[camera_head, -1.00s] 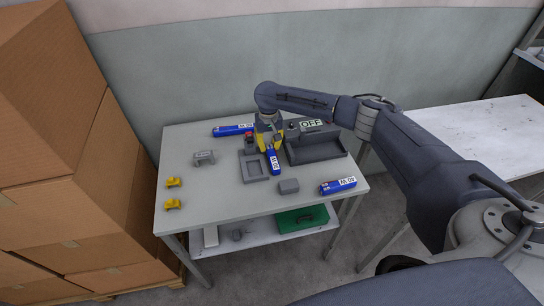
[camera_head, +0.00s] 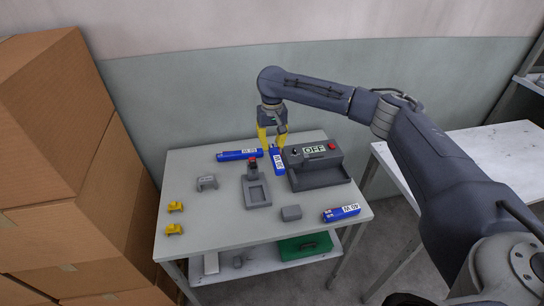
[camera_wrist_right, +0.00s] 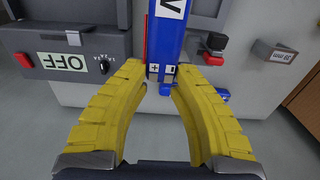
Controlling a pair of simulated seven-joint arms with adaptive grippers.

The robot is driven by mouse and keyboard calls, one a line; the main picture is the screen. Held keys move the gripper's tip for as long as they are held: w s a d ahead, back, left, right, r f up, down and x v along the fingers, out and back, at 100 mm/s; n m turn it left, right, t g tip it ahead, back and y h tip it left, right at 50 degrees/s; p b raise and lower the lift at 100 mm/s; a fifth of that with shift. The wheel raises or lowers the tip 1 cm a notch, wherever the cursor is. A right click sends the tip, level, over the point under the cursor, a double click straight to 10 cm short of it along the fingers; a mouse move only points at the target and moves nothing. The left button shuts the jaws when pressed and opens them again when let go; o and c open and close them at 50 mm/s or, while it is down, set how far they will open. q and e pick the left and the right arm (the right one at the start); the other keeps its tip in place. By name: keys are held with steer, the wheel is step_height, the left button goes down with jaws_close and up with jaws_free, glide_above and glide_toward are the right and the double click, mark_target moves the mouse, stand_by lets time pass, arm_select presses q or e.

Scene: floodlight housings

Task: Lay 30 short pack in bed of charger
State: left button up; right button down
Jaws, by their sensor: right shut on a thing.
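My right gripper (camera_head: 272,147) is shut on a blue pack (camera_head: 277,161), which hangs tilted downward above the table. In the right wrist view the yellow fingers (camera_wrist_right: 162,78) close around the lower end of this pack (camera_wrist_right: 167,45); its full label is cut off. The charger (camera_head: 318,159), with an OFF sign and a red button, stands just right of the held pack, and its grey bed (camera_head: 320,180) shows empty. A second blue pack (camera_head: 238,154) lies at the back left, and a third (camera_head: 341,213) at the front right. My left gripper is not in view.
A grey block (camera_head: 291,213), a grey bracket (camera_head: 207,183) and two yellow pieces (camera_head: 174,207) are on the table (camera_head: 225,230). Cardboard boxes (camera_head: 60,170) stand left.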

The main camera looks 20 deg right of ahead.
step_height(320, 180, up, 6)
steer(key=shift+a+r+m, duration=0.15)
steer(key=shift+a+m, duration=0.1)
steer(key=shift+m, duration=0.05)
steer(key=s+a+f+n, duration=0.1)
steer(key=s+a, duration=0.3)
steer(key=s, duration=0.7)
steer(key=s+a+f+n, duration=0.1)
steer(key=s+a, duration=0.4)
steer(key=s, duration=0.7)
steer(key=shift+s+f+n, duration=0.15)
steer(key=shift+f+n, duration=0.15)
steer(key=shift+n, duration=0.2)
